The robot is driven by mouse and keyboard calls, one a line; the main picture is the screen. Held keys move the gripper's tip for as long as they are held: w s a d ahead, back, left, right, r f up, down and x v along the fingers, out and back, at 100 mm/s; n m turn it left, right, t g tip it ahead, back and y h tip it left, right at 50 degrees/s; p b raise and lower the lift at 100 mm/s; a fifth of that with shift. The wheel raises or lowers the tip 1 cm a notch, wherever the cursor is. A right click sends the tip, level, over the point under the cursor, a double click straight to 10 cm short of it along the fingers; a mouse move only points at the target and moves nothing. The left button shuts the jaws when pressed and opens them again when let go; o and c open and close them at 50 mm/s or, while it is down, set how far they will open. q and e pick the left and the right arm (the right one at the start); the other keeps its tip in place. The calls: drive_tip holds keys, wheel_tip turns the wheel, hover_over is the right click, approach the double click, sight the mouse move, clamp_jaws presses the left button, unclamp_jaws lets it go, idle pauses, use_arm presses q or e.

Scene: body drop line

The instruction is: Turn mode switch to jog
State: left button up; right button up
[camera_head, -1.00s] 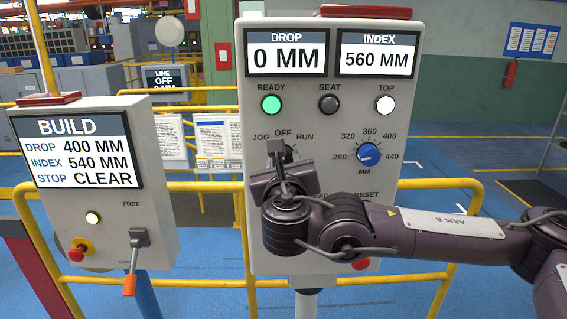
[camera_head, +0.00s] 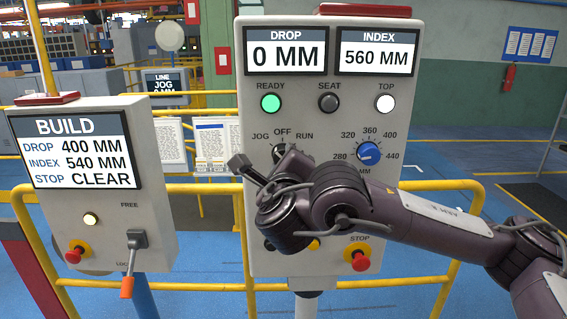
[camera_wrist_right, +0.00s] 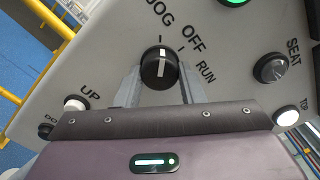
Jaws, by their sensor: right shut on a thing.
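The mode switch is a black knob with a white mark on the grey control panel, partly hidden by my right wrist in the head view (camera_head: 279,151). In the right wrist view the knob (camera_wrist_right: 158,68) shows clearly, its white mark pointing up toward the JOG label. My right gripper (camera_wrist_right: 161,80) is shut on the knob, one finger on each side. In the head view its fingers are mostly hidden by the wrist. The line display (camera_head: 164,86) behind reads JOG, 0 MM. My left gripper is not in view.
The blue dial (camera_head: 369,152) is right of the knob, close to my right arm. A red stop button (camera_head: 360,257) sits below the arm. The build panel (camera_head: 95,190) with an orange-tipped lever (camera_head: 128,280) stands left. Yellow rails (camera_head: 210,188) run behind.

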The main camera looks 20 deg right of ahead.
drive_tip(key=shift+n, duration=0.6)
drive_tip(key=o, duration=1)
drive_tip(key=shift+p+v, duration=1.45)
drive_tip(key=shift+v, duration=2.5)
